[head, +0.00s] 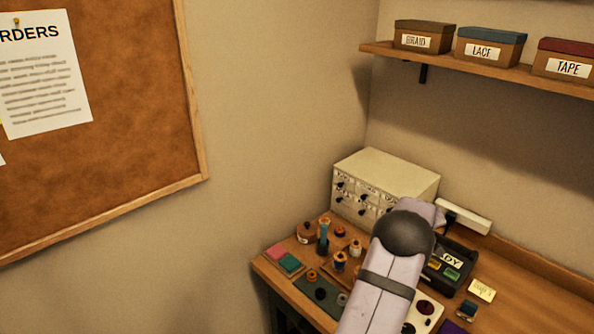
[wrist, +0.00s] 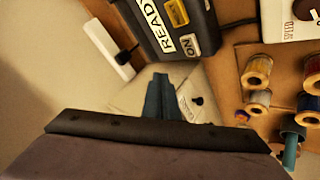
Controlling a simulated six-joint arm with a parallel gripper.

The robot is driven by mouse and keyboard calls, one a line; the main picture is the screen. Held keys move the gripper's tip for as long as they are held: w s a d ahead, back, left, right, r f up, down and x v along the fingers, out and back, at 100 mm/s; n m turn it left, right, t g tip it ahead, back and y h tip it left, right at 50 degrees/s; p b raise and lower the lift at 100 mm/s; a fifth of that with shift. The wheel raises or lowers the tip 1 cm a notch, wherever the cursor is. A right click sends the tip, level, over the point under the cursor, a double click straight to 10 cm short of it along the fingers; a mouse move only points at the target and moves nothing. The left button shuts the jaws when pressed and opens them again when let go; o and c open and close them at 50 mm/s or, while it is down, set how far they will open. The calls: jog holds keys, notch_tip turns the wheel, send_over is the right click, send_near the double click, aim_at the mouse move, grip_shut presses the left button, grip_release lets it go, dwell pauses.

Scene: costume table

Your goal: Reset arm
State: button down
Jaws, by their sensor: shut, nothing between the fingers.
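My gripper shows in the wrist view (wrist: 160,85), its dark teal fingers together with nothing between them. It is above the pale drawer cabinet, whose top and a dark knob show behind the fingers. In the head view my arm reaches over the table (head: 520,306) toward the back corner and hides part of the cabinet (head: 390,175) and of the black box. The gripper itself is hidden in the head view.
A black box (head: 465,254) labelled READY stands right of my arm. Thread spools (head: 340,260), a teal bottle (head: 323,238) and coloured cloth squares (head: 290,263) crowd the left side. A power strip (head: 463,215) lies at the back. A shelf (head: 480,70) with labelled boxes hangs above.

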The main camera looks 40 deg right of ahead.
jog(key=w+a+n+t+y, duration=0.1)
jog(key=w+a+y, duration=0.1)
jog(key=w+a, duration=1.1)
jog(key=w+a+r+n+y, duration=0.1)
jog(key=w+a+y, duration=0.15)
jog(key=a, duration=0.85)
jog(key=w+a+n+y, duration=0.1)
jog(key=w+a, duration=0.3)
jog(key=a, duration=0.7)
jog(key=s+a+n+y, duration=0.2)
jog(key=s+a, duration=0.1)
jog(key=a, duration=1.4)
jog(key=s+a+f+n+g+y+b, duration=0.1)
jog(key=s+a+g, duration=0.2)
jog(key=s+a, duration=0.9)
jog(key=a, duration=0.3)
jog(key=shift+f+n, duration=0.3)
jog(key=shift+f, duration=0.1)
